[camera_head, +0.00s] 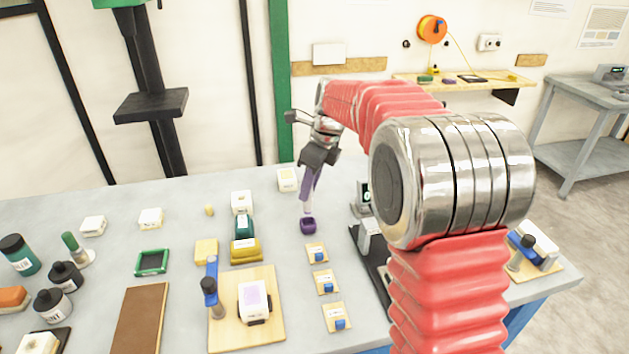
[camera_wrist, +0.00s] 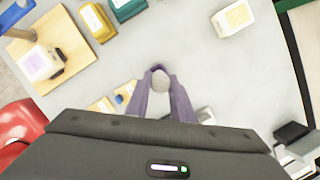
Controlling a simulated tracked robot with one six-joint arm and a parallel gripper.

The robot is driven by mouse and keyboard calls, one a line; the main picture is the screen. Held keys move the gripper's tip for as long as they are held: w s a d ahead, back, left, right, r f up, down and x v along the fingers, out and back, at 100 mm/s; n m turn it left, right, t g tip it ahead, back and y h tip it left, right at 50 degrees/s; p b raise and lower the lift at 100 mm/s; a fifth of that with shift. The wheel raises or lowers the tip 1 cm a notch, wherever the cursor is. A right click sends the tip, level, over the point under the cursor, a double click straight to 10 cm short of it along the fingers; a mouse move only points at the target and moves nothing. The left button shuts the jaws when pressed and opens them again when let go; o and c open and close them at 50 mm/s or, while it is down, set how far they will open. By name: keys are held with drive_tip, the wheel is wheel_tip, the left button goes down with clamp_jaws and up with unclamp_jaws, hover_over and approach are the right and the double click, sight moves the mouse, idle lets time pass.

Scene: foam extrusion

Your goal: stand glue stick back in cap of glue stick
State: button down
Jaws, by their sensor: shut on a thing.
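My gripper (camera_head: 307,197) points down over the table with its purple fingers shut on the glue stick (camera_head: 307,210). The stick is pale and looks about upright, showing just below the fingertips. The purple cap (camera_head: 308,226) stands on the table directly under the stick. The stick's lower end meets the cap in the head view, but I cannot tell whether it is inside or just above. In the wrist view my gripper (camera_wrist: 164,88) holds the pale grey round stick (camera_wrist: 160,80) between the fingertips. The cap is mostly hidden there behind the stick.
Several small wooden pieces with blue parts (camera_head: 326,282) lie in front of the cap. A green and yellow block (camera_head: 245,248) stands to the left, and a white block (camera_head: 288,180) behind. A dark device (camera_head: 368,240) stands close on the right.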

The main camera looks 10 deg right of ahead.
sight(310, 205)
drive_tip(key=shift+f, duration=1.05)
drive_tip(key=shift+f, duration=0.4)
drive_tip(key=shift+f, duration=0.7)
drive_tip(key=shift+f, duration=0.8)
idle(0.5)
drive_tip(key=c, duration=1.5)
unclamp_jaws()
drive_tip(key=shift+o, duration=0.2)
drive_tip(key=v, duration=1.3)
drive_tip(key=shift+r, duration=0.35)
